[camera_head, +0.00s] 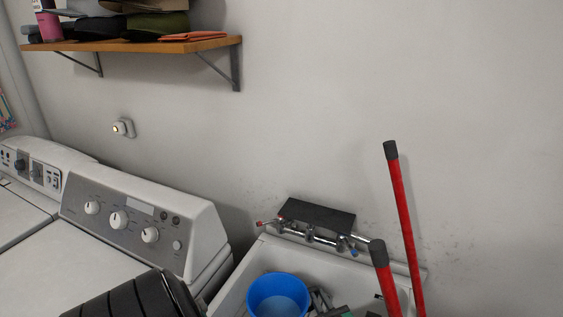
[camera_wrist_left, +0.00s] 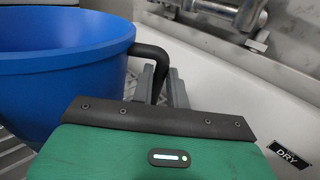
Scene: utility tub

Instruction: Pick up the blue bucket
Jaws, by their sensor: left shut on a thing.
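The blue bucket (camera_head: 278,296) stands upright in or over the white utility tub (camera_head: 243,284), at the bottom of the head view. In the left wrist view the bucket (camera_wrist_left: 62,75) fills the upper left. A black curved handle (camera_wrist_left: 160,58) comes off its side near the rim. My left gripper (camera_wrist_left: 165,86), with grey fingers and a green body, is shut on this handle, just right of the bucket. In the head view the left gripper (camera_head: 321,300) shows only partly at the bottom edge. Whether the bucket touches the tub floor is hidden. My right gripper is not in view.
A chrome faucet (camera_head: 312,237) with a dark block behind it is at the tub's back. Two red poles (camera_head: 402,215) with dark ends stand at its right. A white washer (camera_head: 150,225) is on the left. A wooden shelf (camera_head: 130,46) hangs on the wall above.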

